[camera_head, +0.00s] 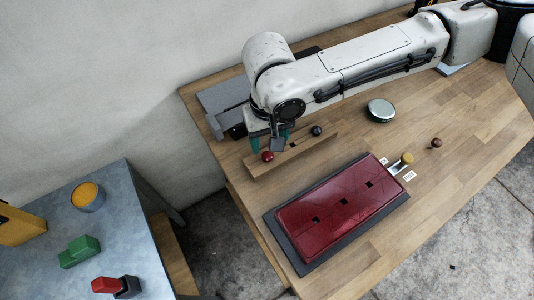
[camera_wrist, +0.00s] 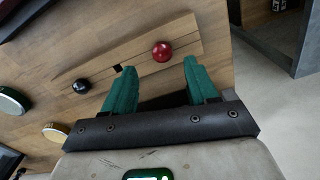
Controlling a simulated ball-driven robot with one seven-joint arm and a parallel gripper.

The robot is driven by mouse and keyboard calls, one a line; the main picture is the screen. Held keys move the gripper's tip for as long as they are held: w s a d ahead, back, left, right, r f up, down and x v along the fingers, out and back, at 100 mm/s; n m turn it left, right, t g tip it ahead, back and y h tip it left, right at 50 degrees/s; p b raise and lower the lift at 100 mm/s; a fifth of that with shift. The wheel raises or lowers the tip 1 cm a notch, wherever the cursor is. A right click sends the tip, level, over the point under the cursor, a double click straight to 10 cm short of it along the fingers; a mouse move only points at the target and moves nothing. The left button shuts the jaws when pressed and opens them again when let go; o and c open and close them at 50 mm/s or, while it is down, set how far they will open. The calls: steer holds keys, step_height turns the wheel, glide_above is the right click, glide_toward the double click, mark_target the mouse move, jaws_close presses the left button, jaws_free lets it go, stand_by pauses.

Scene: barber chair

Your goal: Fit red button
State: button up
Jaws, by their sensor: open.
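The red button (camera_head: 267,156) is a small glossy ball sitting at the left end of a wooden strip (camera_head: 310,148). In the wrist view the red button (camera_wrist: 162,51) lies just beyond my fingertips, between them but nearer the right finger. My gripper (camera_head: 269,138) points down over that end of the strip; its green fingers are spread and empty in the wrist view (camera_wrist: 160,68). A black button (camera_head: 316,130) sits further along the strip, with an empty square hole (camera_wrist: 117,68) between the two. A red panel (camera_head: 325,218) with several dark square holes lies on a dark base.
A yellow knob (camera_head: 407,158) on a light plate is at the panel's right end. A brown knob (camera_head: 436,143) and a round tin (camera_head: 380,110) stand on the wooden table (camera_head: 470,120). A grey side table (camera_head: 110,230) holds blocks and a bowl, across a floor gap.

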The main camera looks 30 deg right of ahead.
mark_target(267, 154)
steer(key=f, duration=0.4)
steer(key=shift+a+f, duration=0.1)
steer(key=shift+a, duration=0.1)
jaws_close()
stand_by(0.3)
